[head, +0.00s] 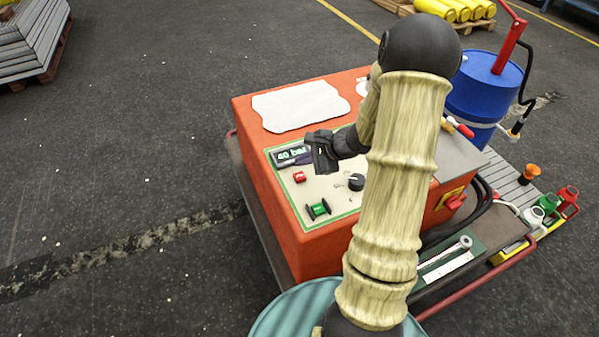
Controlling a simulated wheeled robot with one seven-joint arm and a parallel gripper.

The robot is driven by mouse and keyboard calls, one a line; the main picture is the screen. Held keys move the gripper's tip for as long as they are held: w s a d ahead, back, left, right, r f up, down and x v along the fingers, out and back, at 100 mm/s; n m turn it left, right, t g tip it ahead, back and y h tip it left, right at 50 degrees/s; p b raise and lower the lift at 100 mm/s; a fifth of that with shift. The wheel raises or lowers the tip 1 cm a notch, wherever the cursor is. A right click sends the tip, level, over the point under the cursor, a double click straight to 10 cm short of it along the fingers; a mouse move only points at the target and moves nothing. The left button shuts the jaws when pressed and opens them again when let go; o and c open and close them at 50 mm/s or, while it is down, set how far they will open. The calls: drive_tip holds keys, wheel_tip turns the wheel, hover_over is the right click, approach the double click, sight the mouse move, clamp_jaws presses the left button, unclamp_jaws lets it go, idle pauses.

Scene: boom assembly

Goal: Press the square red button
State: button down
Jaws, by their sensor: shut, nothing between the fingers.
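A small red button (299,177), roughly square in outline, stands out from the pale control panel (329,187) on top of the orange box. My gripper (323,163) is shut and empty over the panel, up and to the right of the red button in the picture. A gap shows between the gripper and the button. I cannot tell how high the fingertips are above the panel. The gripper partly covers the display reading "40 bar" (291,155).
A green knob (317,209) and a black knob (356,182) share the panel. A white sheet (300,106) lies behind it on the orange box (272,187). Another red control (455,201) is on the box's right side. A blue drum (485,88) stands behind right.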

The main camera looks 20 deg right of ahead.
drive_tip(key=shift+r+p, duration=0.6)
drive_tip(key=shift+r, duration=0.6)
drive_tip(key=s+a+r+n+g+h, duration=0.2)
drive_tip(key=s+a+r+n+h, duration=0.1)
drive_tip(key=s+a+n, duration=0.45)
drive_tip(key=s+a+r+n+g+h, duration=0.2)
drive_tip(key=s+a+r+n+h, duration=0.15)
drive_tip(key=s+n, duration=0.65)
wheel_tip(320, 180, up, 12)
drive_tip(key=w+n+p, duration=0.1)
drive_tip(key=p, duration=1.1)
drive_tip(key=shift+a+r, duration=0.2)
drive_tip(key=shift+r, duration=0.05)
drive_tip(key=shift+f+y, duration=0.1)
drive_tip(key=shift+y, duration=0.15)
